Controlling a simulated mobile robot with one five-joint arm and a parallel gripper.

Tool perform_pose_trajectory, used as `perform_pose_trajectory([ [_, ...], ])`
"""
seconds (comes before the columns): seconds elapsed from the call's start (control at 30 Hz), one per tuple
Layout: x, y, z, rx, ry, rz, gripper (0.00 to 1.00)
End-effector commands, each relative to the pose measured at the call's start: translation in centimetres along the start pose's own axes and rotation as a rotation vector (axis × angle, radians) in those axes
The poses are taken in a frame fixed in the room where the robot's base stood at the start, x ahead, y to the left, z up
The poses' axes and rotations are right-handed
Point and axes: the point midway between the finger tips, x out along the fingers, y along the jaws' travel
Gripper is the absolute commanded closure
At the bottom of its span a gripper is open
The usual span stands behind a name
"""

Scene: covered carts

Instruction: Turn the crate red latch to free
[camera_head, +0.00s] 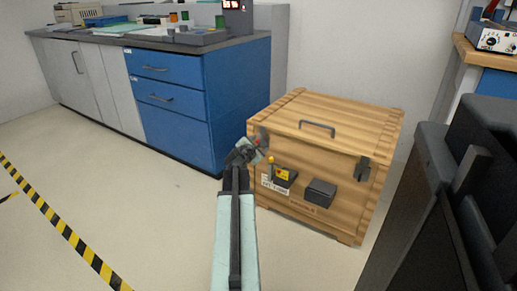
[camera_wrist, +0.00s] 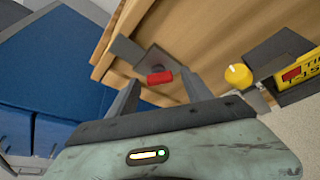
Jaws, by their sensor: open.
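The wooden crate (camera_head: 345,125) stands on the floor with a grey handle (camera_head: 317,127) on its lid. The red latch (camera_wrist: 160,77) sits on a dark metal plate (camera_wrist: 140,52) at the crate's left front edge. In the head view the latch shows only as a small red spot (camera_head: 257,143) beside my gripper. My gripper (camera_wrist: 158,95) is open, and its two dark fingers point at the crate with the red latch between or just beyond their tips. I cannot tell whether the fingers touch it. In the head view my gripper (camera_head: 247,148) partly covers the crate's left front corner.
A yellow knob (camera_wrist: 238,75) and a yellow-labelled box (camera_head: 284,175) are close to the right of the latch. A dark box (camera_head: 320,192) and a right-hand clasp (camera_head: 363,168) are further along the front. A blue cabinet (camera_head: 235,95) stands behind left.

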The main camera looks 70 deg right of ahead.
Motion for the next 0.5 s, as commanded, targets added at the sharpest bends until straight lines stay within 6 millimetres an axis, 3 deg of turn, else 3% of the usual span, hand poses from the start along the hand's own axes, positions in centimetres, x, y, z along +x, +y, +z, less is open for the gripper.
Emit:
perform_pose_trajectory([
  [0.27,0.5,0.05,-0.02,0.0,0.001,0.001,0.42],
  [0.47,0.49,0.05,-0.02,0.0,0.001,0.001,0.97],
  [0.5,0.49,0.05,-0.02,0.0,0.001,0.001,1.0],
])
